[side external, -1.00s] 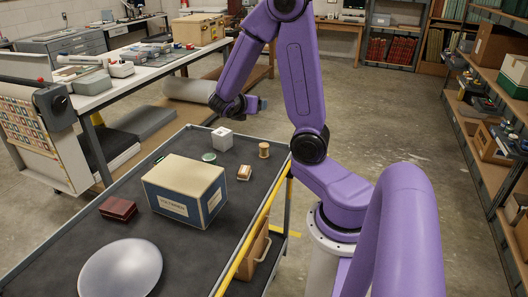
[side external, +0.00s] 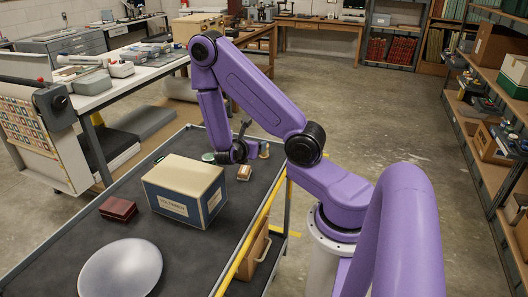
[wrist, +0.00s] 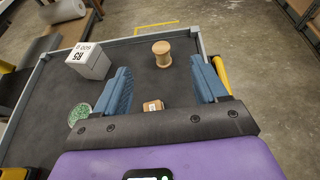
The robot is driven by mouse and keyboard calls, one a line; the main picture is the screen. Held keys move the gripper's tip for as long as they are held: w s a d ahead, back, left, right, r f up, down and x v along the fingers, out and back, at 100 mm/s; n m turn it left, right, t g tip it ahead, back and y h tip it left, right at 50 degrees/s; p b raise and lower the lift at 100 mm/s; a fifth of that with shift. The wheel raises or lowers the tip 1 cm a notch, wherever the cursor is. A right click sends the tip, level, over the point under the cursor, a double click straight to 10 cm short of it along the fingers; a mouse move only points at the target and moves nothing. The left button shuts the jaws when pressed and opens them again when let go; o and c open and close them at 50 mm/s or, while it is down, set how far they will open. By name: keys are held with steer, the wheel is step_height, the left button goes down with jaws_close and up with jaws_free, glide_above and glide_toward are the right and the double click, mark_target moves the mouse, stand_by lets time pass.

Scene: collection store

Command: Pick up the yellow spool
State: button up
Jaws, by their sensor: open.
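The yellow spool (wrist: 162,54), a light tan reel with wider ends, stands upright on the dark cart top near its edge. In the side external view the spool (side external: 264,150) shows just right of my gripper (side external: 246,150). In the wrist view my gripper (wrist: 160,68) is open, with blue fingers apart and nothing held between them. The spool is ahead of the fingertips, roughly centred in the gap. It appears free of both fingers; the exact distance is hard to tell.
A white printed cube (wrist: 92,62) stands left of the fingers. A green dish (wrist: 79,115) and a small tan box (wrist: 153,106) are nearer. A large cream-and-blue box (side external: 184,190), dark red box (side external: 118,208) and pale round dish (side external: 120,268) occupy the cart's front.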

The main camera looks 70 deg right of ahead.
steer(key=f, duration=0.4)
steer(key=shift+d+f, duration=0.2)
steer(key=shift+d, duration=0.1)
steer(key=x, duration=1.1)
steer(key=shift+x, duration=2.9)
steer(key=shift+w+r, duration=0.15)
steer(key=c, duration=1.1)
